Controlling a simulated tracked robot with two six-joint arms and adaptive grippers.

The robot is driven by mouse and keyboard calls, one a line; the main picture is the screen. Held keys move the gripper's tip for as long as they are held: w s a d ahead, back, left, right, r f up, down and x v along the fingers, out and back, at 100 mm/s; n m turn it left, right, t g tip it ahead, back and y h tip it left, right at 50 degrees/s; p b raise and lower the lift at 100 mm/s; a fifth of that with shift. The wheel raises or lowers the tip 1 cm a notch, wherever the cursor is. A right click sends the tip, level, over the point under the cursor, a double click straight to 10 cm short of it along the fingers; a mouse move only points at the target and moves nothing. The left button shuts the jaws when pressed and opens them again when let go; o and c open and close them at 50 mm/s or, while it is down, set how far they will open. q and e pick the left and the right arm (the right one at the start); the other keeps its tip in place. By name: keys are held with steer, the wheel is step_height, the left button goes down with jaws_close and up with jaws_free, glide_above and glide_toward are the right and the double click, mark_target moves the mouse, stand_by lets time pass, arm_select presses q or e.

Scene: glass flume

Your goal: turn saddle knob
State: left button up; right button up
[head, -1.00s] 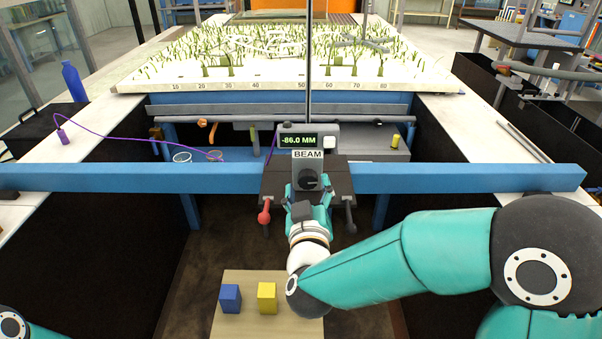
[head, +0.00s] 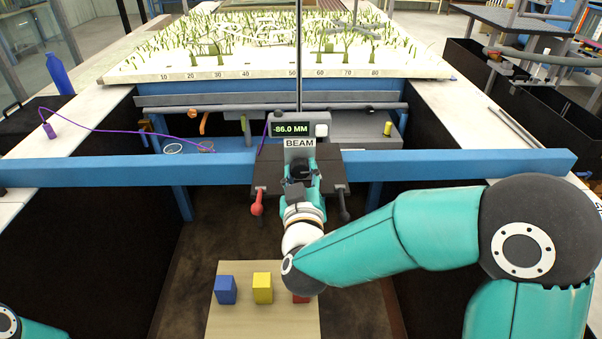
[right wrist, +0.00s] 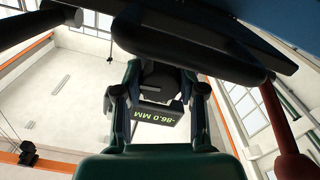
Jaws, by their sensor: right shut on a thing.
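The black saddle knob (head: 301,167) sits on the front of the grey gauge block, below the BEAM label (head: 299,143). My right gripper (head: 301,178) reaches up to it from below and is shut on the knob, with its fingers at the two sides. In the right wrist view, the fingers (right wrist: 160,98) flank the dark knob (right wrist: 160,78), which is partly hidden in shadow. The display (head: 290,129) reads -86.0 MM and shows upside down in the right wrist view (right wrist: 160,115). My left gripper is out of view.
The saddle's dark plate (head: 268,178) rides on the blue beam (head: 450,166). A red-knobbed lever (head: 257,206) hangs left of my gripper, a black lever (head: 344,208) right. Blue (head: 225,289), yellow (head: 262,287) and red (head: 301,298) blocks stand on a board below.

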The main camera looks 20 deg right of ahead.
steer(key=shift+f, duration=0.1)
steer(key=o, duration=1.1)
steer(key=shift+o, duration=0.2)
steer(key=v, duration=0.7)
steer(key=shift+s, duration=0.25)
steer(key=shift+a, duration=0.1)
